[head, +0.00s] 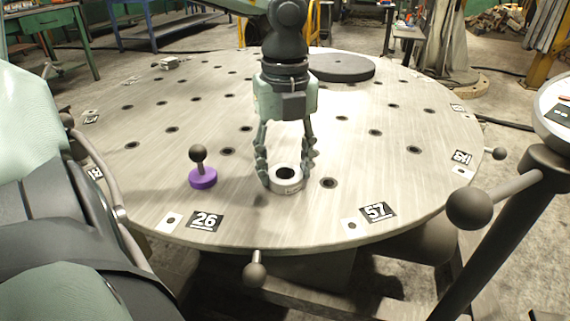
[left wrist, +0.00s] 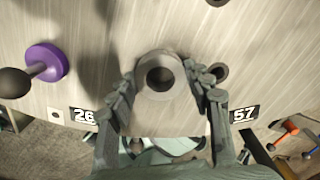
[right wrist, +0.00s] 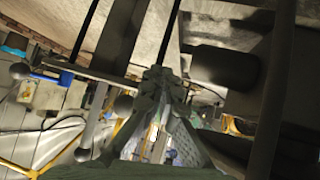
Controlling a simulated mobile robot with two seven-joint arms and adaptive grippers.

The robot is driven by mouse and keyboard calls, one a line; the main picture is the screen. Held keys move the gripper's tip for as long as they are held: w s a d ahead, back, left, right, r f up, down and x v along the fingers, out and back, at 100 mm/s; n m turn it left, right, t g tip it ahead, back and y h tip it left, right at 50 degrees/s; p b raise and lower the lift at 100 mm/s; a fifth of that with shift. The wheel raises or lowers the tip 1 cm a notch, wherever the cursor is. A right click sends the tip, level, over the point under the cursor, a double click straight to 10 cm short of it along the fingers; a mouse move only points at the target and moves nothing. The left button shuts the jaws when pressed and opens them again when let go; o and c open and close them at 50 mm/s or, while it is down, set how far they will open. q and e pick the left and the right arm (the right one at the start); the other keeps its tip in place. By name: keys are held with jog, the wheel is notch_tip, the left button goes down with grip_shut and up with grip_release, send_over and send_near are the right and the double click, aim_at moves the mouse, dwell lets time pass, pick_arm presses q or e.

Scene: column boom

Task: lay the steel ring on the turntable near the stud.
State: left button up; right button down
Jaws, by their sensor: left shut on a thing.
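The steel ring (head: 287,181) is a thick grey ring with a dark hole, low at the front of the round turntable (head: 330,215). My left gripper (head: 287,172) points down with its fingers on both sides of the ring, shut on it. The left wrist view shows the ring (left wrist: 160,76) between the fingertips; I cannot tell whether it touches the surface. The stud, a dark ball on a short post with a purple base (head: 203,178), stands apart to the left of the ring. My right gripper (right wrist: 157,75) is shut and empty, below the turntable's edge.
Number plates 26 (head: 206,220) and 57 (head: 379,212) lie near the front rim. A dark round disc (head: 341,67) sits at the back of the turntable. Ball-ended handles (head: 255,272) stick out from the rim. Several holes dot the top, which is otherwise largely clear.

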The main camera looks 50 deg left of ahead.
aim_at(285, 172)
pick_arm(q)
jog(key=o, duration=1.4)
jog(key=shift+o, duration=0.2)
pick_arm(e)
jog(key=shift+w+a+r, duration=0.25)
jog(key=shift+a+r, duration=0.1)
pick_arm(q)
jog(key=shift+r, duration=0.15)
notch_tip(285, 172, up, 12)
jog(key=p, duration=0.1)
pick_arm(e)
jog(key=s+d+f+g+h, duration=0.1)
jog(key=s+d+f+g, duration=0.2)
jog(key=s+d+f, duration=0.1)
jog(key=shift+s+d+f+m+g+h, duration=0.3)
jog(key=shift+s+d+h, duration=0.1)
jog(key=shift+s+d, duration=0.35)
